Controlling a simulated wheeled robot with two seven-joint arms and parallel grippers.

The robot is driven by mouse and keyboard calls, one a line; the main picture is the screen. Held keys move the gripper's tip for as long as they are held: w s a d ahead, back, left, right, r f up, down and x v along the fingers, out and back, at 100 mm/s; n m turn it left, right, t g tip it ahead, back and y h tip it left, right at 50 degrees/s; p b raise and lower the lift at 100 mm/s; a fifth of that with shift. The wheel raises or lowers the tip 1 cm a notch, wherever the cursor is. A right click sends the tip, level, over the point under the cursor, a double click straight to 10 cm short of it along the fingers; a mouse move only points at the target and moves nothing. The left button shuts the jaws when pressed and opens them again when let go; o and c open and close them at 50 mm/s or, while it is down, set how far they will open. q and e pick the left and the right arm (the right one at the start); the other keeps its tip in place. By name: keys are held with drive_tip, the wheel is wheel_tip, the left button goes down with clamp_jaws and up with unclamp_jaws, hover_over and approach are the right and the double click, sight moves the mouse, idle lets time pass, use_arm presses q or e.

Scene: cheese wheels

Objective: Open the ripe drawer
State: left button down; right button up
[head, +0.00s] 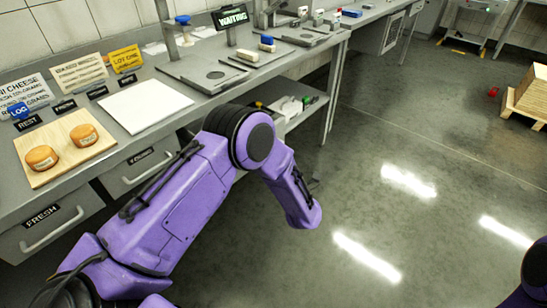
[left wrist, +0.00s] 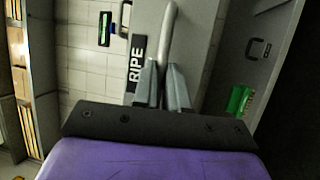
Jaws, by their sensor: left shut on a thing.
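The ripe drawer (left wrist: 200,30) shows in the left wrist view as a grey front with a black "RIPE" label (left wrist: 136,62) and a bar handle (left wrist: 169,28). My left gripper (left wrist: 162,84) is shut on this handle, one finger on each side of it. How far the drawer stands open, I cannot tell. In the head view my left arm crosses in front of the bench, and its gripper and the ripe drawer cannot be made out. My right gripper is out of view.
The bench (head: 205,97) holds a wooden board (head: 48,172) with two orange cheese wheels (head: 84,134), a white sheet (head: 146,106) and scales. The fresh drawer (head: 50,228) and another labelled drawer (head: 140,163) look closed.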

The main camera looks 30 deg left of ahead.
use_arm(q)
drive_tip(key=c, duration=1.2)
unclamp_jaws()
drive_tip(key=shift+o, duration=0.2)
drive_tip(key=b+v, duration=0.1)
drive_tip(key=v, duration=0.9)
drive_tip(key=shift+s+d+b, duration=0.15)
drive_tip(key=shift+d+b, duration=0.1)
drive_tip(key=shift+b, duration=0.05)
